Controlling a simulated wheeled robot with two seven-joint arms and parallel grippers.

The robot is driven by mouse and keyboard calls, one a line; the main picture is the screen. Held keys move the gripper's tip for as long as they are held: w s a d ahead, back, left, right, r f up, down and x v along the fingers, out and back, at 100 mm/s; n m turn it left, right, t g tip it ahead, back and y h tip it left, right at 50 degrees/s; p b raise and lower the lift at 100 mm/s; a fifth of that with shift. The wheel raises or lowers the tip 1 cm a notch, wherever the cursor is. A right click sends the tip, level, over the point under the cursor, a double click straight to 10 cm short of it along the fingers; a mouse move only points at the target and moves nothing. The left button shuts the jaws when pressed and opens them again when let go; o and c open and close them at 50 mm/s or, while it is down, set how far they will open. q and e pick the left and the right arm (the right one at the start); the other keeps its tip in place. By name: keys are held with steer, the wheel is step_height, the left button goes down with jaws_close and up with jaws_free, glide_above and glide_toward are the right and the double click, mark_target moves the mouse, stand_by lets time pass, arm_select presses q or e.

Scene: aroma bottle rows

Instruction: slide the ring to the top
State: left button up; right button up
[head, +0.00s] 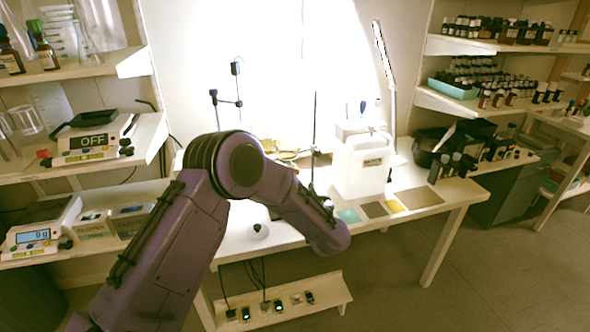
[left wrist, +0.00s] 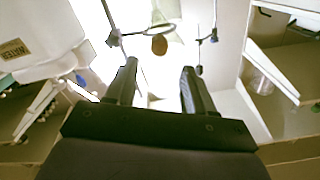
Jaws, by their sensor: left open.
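A thin metal stand rod (head: 315,112) rises beside the white jug, with a dark clamp (head: 315,151) low on it; my arm hides its foot. In the left wrist view a rod with a dark clamp (left wrist: 114,38) stands at upper left. My left gripper (left wrist: 159,68) is open, with nothing visibly gripped. In the head view its fingers are hidden behind my purple arm. My right gripper is not in view.
Another stand with dark clamps (head: 238,103) is at the back left of the table. The white jug (head: 361,168) is close to my arm's right. Coloured flat squares (head: 396,206) lie at the front right. Shelves with bottles and scales (head: 92,139) flank the table.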

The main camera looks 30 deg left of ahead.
mark_target(296, 173)
arm_select(q)
steer(key=p+x, duration=0.2)
steer(key=x, duration=0.8)
steer(key=shift+d, duration=0.1)
steer(key=shift+c, duration=0.3)
jaws_close()
